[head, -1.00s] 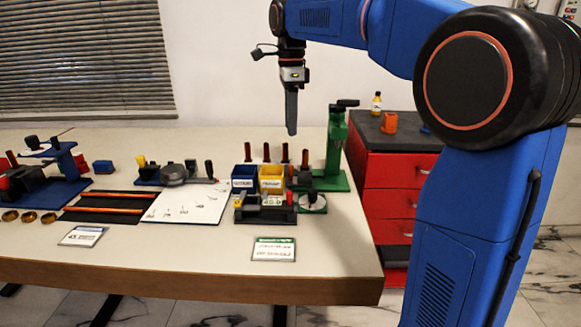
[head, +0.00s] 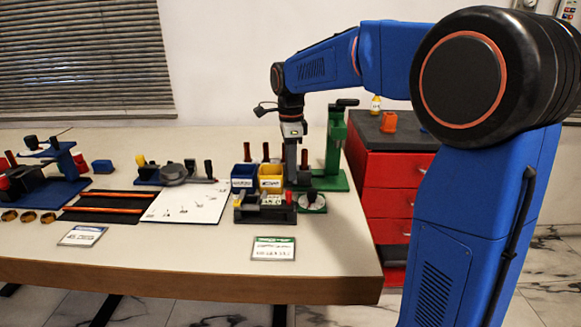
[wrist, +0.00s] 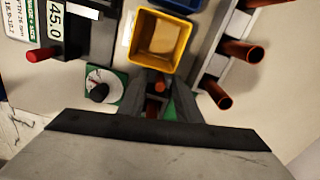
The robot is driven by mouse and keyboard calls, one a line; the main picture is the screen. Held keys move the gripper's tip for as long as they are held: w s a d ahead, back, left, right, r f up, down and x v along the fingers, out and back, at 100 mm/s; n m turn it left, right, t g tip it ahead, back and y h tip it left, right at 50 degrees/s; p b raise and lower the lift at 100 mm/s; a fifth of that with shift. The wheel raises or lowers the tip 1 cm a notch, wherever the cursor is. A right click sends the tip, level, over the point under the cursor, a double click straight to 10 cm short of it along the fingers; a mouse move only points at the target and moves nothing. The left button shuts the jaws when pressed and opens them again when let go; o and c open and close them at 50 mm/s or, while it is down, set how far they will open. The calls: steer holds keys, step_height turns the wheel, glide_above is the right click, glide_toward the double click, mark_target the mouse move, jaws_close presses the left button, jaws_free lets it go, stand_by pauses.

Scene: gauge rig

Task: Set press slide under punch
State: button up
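The green press (head: 337,145) stands upright at the right end of the table on a green base (head: 328,183), its dark handle at the top. The press slide is not clearly made out, and the punch is hidden.
A yellow bin (head: 271,183) and a blue bin (head: 243,183) stand close beside my gripper. Orange-brown cylinders (wrist: 243,51) stand in a rack behind. A round dial on a green base (head: 312,202) and a dark gauge with a display (head: 265,212) are in front.

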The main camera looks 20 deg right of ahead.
mark_target(307, 165)
jaws_close()
steer(key=shift+d, duration=0.1)
steer(key=shift+s+d, duration=0.25)
steer(key=shift+d, duration=0.45)
steer(key=shift+s+d, duration=0.2)
steer(key=shift+d, duration=0.55)
steer(key=shift+s+d, duration=0.25)
steer(key=shift+d, duration=0.45)
jaws_free()
steer(key=shift+r, duration=0.1)
